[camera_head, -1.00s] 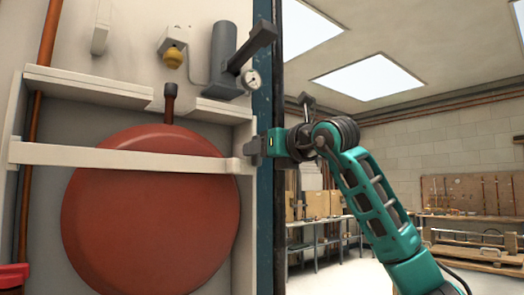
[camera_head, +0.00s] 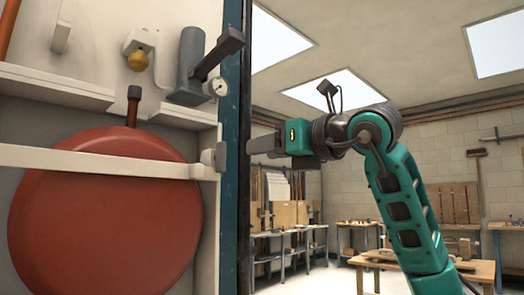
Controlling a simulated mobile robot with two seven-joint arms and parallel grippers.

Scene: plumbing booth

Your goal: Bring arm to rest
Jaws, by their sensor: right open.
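My right arm comes in from the lower right, with teal links and dark joints. Its dark grey right gripper (camera_head: 262,145) points left, seen from the side, just right of the blue post (camera_head: 232,110). Its jaws are open and I see nothing between them. A gap with the post lies between the fingertips and the end of the white bar (camera_head: 95,159). My left gripper is not in view.
The white bar crosses a red round tank (camera_head: 105,225) in a wall panel. A grey pump-like cylinder (camera_head: 190,60) with a lever and gauge (camera_head: 218,87) sits above. Workbenches (camera_head: 420,262) stand far behind at the right. Space around the arm looks open.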

